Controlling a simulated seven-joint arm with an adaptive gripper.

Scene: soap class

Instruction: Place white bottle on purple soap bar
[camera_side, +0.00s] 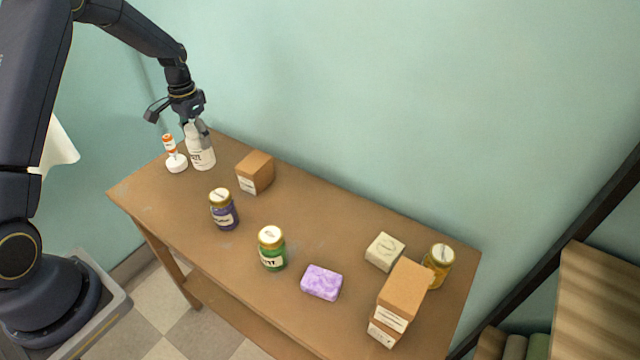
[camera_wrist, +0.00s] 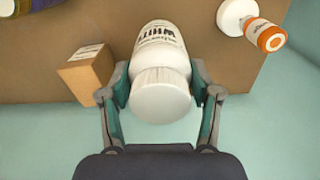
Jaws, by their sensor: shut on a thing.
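The white bottle (camera_side: 201,152) stands at the far left end of the wooden table, with dark lettering on its label. My gripper (camera_side: 196,128) comes down on it from above and is shut on its upper part. In the wrist view the fingers (camera_wrist: 163,92) press on both sides of the white bottle (camera_wrist: 160,50), near its white cap. Whether the bottle's base touches the table cannot be told. The purple soap bar (camera_side: 321,282) lies flat near the front edge of the table, right of the middle, with nothing on top of it.
A small orange-and-white bottle on a white round base (camera_side: 176,163) stands close left of the white bottle. A cardboard box (camera_side: 255,172), purple jar (camera_side: 223,209) and green jar (camera_side: 271,248) stand between it and the soap. A pale soap (camera_side: 385,251), boxes (camera_side: 401,290) and yellow jar (camera_side: 438,265) stand right.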

